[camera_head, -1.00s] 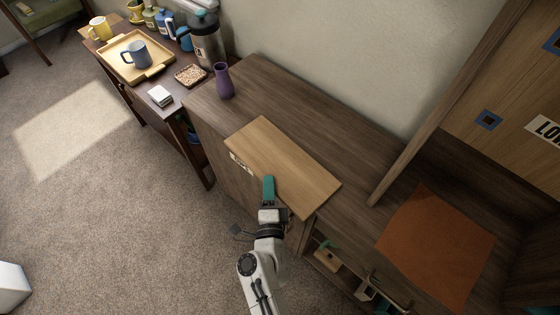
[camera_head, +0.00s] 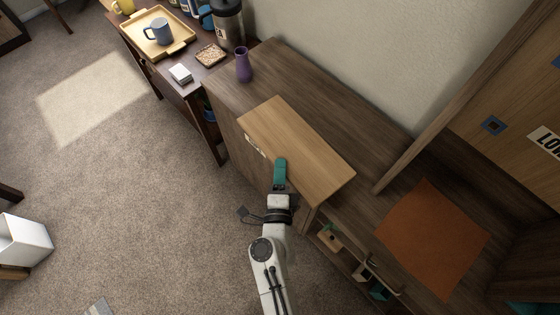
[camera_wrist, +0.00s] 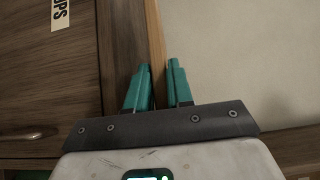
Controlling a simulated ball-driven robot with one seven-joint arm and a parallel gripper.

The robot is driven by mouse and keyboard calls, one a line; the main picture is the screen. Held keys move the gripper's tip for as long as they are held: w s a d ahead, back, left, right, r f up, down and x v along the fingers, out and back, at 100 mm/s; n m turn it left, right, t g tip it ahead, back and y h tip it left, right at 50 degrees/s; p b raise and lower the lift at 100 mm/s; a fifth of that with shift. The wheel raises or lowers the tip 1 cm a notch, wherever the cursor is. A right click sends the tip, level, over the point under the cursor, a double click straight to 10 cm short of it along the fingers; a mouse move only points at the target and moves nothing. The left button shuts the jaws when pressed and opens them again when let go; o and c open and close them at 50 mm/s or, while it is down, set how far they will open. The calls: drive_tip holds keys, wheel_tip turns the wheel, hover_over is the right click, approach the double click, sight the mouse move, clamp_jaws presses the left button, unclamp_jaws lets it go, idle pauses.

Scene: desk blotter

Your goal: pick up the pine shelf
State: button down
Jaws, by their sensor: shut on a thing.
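The pine shelf (camera_head: 297,145) is a light brown, flat board. In the head view it is over the dark wooden cabinet top, with its long front edge toward me. My gripper (camera_head: 280,170) is at the middle of that front edge, one teal finger showing over the board. In the wrist view, my gripper (camera_wrist: 159,85) has its two teal fingers on either side of the narrow pine shelf edge (camera_wrist: 155,42), shut on it. The lower finger is hidden in the head view. I cannot tell whether the board is touching the cabinet top.
A purple vase (camera_head: 243,66) stands behind the board's left end. A side table at upper left holds a yellow tray (camera_head: 183,43). Carpet is open at left, with a white bin (camera_head: 25,243).

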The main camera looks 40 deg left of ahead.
drive_tip(key=s+d+r+p, duration=0.2)
drive_tip(key=s+d+r, duration=0.4)
drive_tip(key=s+d, duration=0.1)
drive_tip(key=shift+s+d+r+p, duration=0.2)
drive_tip(key=shift+s+r+p, duration=0.15)
drive_tip(key=shift+s, duration=0.25)
